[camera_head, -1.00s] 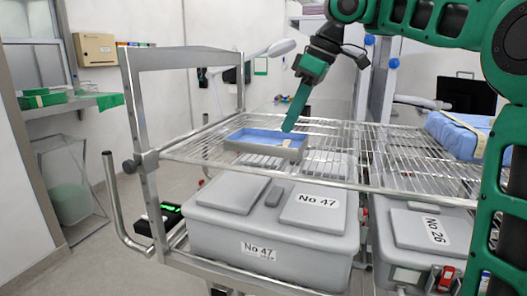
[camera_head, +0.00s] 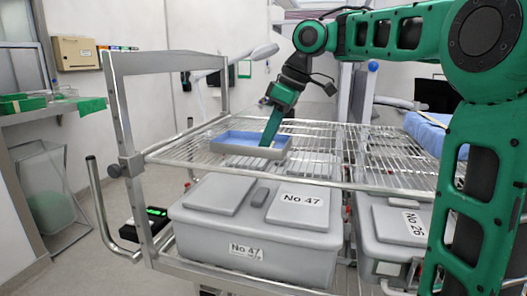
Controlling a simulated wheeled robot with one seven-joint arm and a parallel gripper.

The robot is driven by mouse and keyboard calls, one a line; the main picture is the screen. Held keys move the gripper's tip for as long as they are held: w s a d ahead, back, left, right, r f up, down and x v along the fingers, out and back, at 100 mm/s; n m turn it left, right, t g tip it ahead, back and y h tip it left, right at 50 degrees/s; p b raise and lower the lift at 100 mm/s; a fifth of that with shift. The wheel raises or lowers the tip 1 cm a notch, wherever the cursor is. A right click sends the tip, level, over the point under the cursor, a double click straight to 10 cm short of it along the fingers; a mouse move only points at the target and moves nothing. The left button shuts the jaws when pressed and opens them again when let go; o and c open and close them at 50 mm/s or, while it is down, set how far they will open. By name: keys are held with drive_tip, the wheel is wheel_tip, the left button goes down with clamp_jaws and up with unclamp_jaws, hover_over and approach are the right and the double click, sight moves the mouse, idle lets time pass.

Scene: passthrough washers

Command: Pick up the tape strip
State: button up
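I cannot clearly make out a tape strip in the head view. A shallow grey tray (camera_head: 222,147) with a blue inside lies on the wire shelf. My gripper (camera_head: 268,140) is a slim green shape pointing down at the right end of this tray. Its tip is over or at the tray's front right part; I cannot tell whether it touches. The fingers are too small and edge-on to show a gap, and anything between them is hidden.
The wire shelf (camera_head: 315,160) is mostly bare around the tray. A blue bundle (camera_head: 425,132) lies at its right, partly behind my arm. Grey lidded boxes, No 47 (camera_head: 255,225) and No 26 (camera_head: 393,225), stand below. A metal frame post (camera_head: 120,110) rises at the left.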

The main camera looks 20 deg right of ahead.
drive_tip(key=shift+a, duration=0.1)
clamp_jaws()
drive_tip(key=shift+r, duration=0.15)
drive_tip(key=shift+r, duration=1.85)
drive_tip(key=s+a+r, duration=0.5)
drive_tip(key=a+r, duration=0.1)
drive_tip(key=a, duration=0.4)
drive_tip(key=shift+a+r, duration=0.2)
drive_tip(key=shift+r, duration=0.15)
